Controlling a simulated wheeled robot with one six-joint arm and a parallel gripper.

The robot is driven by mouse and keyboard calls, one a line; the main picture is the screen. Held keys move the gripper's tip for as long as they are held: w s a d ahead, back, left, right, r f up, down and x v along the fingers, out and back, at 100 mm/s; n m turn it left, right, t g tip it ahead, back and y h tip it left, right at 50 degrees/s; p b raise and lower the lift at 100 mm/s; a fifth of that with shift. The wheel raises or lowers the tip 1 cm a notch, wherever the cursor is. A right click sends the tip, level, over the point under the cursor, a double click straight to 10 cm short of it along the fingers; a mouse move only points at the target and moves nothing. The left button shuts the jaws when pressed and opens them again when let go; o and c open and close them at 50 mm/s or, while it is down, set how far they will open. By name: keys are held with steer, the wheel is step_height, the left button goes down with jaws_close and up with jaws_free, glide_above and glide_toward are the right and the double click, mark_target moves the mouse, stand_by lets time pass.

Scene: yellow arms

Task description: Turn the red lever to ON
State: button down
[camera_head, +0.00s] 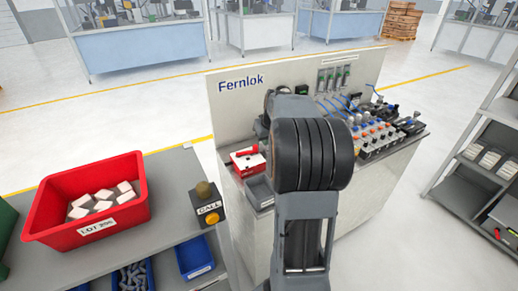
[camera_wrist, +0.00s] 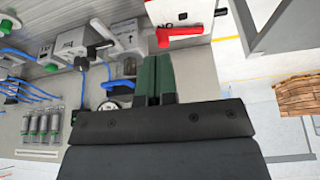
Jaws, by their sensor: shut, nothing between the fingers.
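The red lever (camera_wrist: 184,33) shows at the top of the wrist view, on a white box (camera_wrist: 198,13). Its arm lies nearly sideways in the picture, and dark lettering, seen upside down, is by its left end. My gripper (camera_wrist: 156,62) has its two green-padded fingers close together and empty. The fingertips are just below and left of the lever in the picture; a gap shows between them, but depth is hard to judge.
A Fernlok panel bench (camera_head: 222,110) carries valves and blue hoses (camera_head: 375,125) on the right. A side table holds a red crate (camera_head: 140,195) and call button (camera_head: 208,207). Shelving (camera_head: 470,190) stands right.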

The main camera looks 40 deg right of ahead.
steer(key=x, duration=0.3)
steer(key=w+p+x, duration=0.1)
steer(key=x, duration=0.3)
steer(key=w+p+x, duration=0.1)
steer(key=x, duration=0.2)
steer(key=shift+w+d, duration=0.1)
steer(key=shift+d, duration=0.3)
steer(key=shift+w+d+p, duration=0.15)
steer(key=shift+w+p, duration=0.15)
steer(key=shift+w, duration=0.5)
